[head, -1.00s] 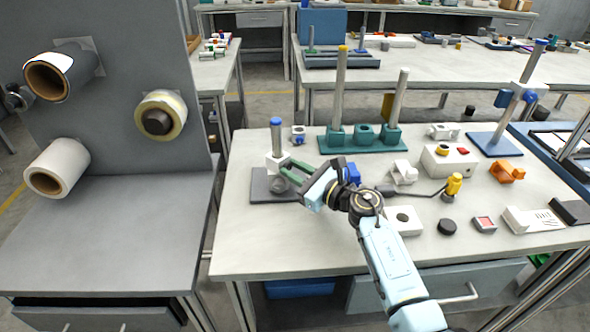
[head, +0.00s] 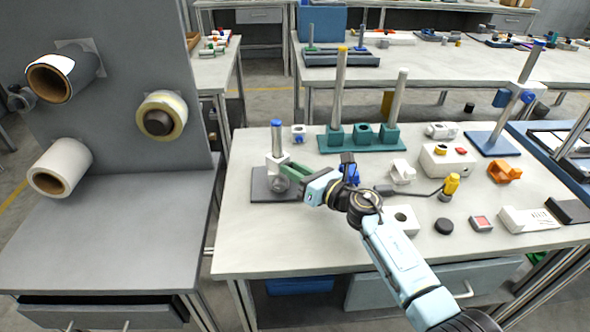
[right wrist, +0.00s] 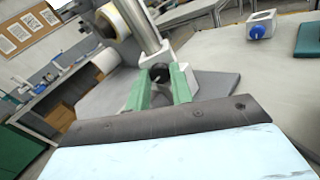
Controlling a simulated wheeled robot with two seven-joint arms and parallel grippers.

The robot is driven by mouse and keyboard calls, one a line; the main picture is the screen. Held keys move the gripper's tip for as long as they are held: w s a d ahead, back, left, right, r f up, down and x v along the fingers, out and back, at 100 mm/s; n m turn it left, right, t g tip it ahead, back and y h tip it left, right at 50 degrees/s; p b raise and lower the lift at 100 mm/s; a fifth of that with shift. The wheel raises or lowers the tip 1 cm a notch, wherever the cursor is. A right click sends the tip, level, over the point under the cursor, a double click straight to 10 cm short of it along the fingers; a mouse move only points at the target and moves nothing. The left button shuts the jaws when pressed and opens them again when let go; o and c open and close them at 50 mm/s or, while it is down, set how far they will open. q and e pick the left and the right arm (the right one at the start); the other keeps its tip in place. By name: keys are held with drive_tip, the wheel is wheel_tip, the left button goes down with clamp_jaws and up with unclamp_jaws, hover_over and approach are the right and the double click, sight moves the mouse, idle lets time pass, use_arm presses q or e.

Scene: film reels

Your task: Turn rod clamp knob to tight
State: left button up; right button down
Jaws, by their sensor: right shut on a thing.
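The rod clamp (head: 275,163) is a white block on an upright metal rod with a blue top (head: 277,126). The rod stands on a dark grey base plate (head: 262,187) at the left of the table. The clamp's dark round knob (right wrist: 159,72) faces my right wrist camera. My right gripper (head: 289,171) reaches in from the right. Its green fingers (right wrist: 162,86) are shut on the knob, one on each side. The fingers hide part of the knob, and I cannot read its setting. My left gripper is not in view.
A teal rod holder (head: 362,146) stands behind. A white block with a hole (head: 403,221), a black puck (head: 444,226) and a yellow-knobbed lever (head: 452,185) lie to the right. The front left of the table is clear. A grey panel with rolls (head: 60,165) stands at left.

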drive_tip(key=c, duration=1.2)
unclamp_jaws()
drive_tip(key=p+v, duration=0.1)
drive_tip(key=v, duration=1.1)
drive_tip(key=shift+s+d+p, duration=0.2)
drive_tip(key=shift+p, duration=0.1)
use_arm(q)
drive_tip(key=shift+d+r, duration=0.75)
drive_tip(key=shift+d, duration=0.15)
use_arm(e)
drive_tip(key=shift+s+d, duration=0.3)
